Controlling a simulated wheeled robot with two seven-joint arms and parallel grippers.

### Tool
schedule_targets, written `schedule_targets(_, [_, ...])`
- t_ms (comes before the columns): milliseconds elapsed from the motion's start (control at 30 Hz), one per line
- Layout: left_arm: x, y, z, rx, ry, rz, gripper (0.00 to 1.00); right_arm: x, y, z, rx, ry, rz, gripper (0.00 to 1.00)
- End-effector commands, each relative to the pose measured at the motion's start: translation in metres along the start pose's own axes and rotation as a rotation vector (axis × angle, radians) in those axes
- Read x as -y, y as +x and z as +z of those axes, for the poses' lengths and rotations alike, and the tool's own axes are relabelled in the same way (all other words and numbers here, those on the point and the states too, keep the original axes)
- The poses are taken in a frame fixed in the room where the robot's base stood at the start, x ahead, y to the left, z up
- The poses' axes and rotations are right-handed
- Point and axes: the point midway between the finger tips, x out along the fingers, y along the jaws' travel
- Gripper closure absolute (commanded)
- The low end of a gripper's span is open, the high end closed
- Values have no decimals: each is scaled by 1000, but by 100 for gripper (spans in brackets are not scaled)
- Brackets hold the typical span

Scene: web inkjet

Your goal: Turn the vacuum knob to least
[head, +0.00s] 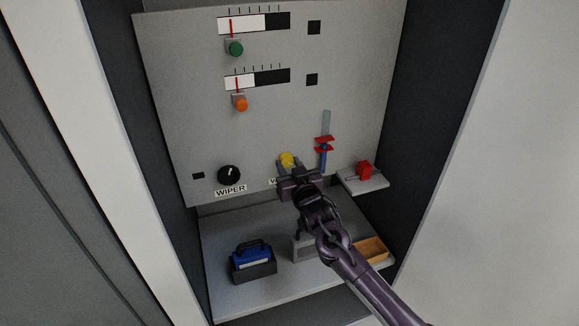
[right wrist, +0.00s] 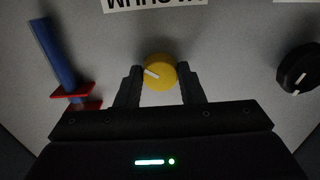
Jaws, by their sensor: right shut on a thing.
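The yellow vacuum knob (head: 287,159) is on the lower part of the grey panel (head: 190,110). My right gripper (head: 288,168) reaches it from the lower right and is shut on it. In the right wrist view, the knob (right wrist: 159,72) sits between the two dark fingers of my right gripper (right wrist: 160,90), one on each side. Its white pointer mark points to the left and slightly up in that view. The label by the knob (right wrist: 155,4) is upside down and cut off there; my gripper hides most of it in the head view. My left gripper is not in view.
A black WIPER knob (head: 229,175) is left of the yellow knob. A blue tube with red clips (head: 324,146) stands close on the right. A red piece (head: 364,169) sits on a side shelf.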

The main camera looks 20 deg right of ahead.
Motion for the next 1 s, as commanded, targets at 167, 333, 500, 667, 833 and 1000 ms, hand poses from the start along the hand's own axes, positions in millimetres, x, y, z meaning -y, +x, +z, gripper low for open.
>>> schedule_targets(167, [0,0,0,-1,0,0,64,0,0,0,0,-48,0,88])
schedule_targets(333, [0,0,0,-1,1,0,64,-1,0,0,-1,-148,1,88])
schedule_targets(500, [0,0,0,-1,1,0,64,0,0,-1,-1,-293,-1,88])
schedule_targets(667, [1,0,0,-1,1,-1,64,-1,0,-1,-2,-447,0,88])
schedule_targets(833, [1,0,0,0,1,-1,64,-1,0,-1,-2,-608,-1,88])
schedule_targets(1000, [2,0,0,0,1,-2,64,-1,0,-1,-2,-770,0,88])
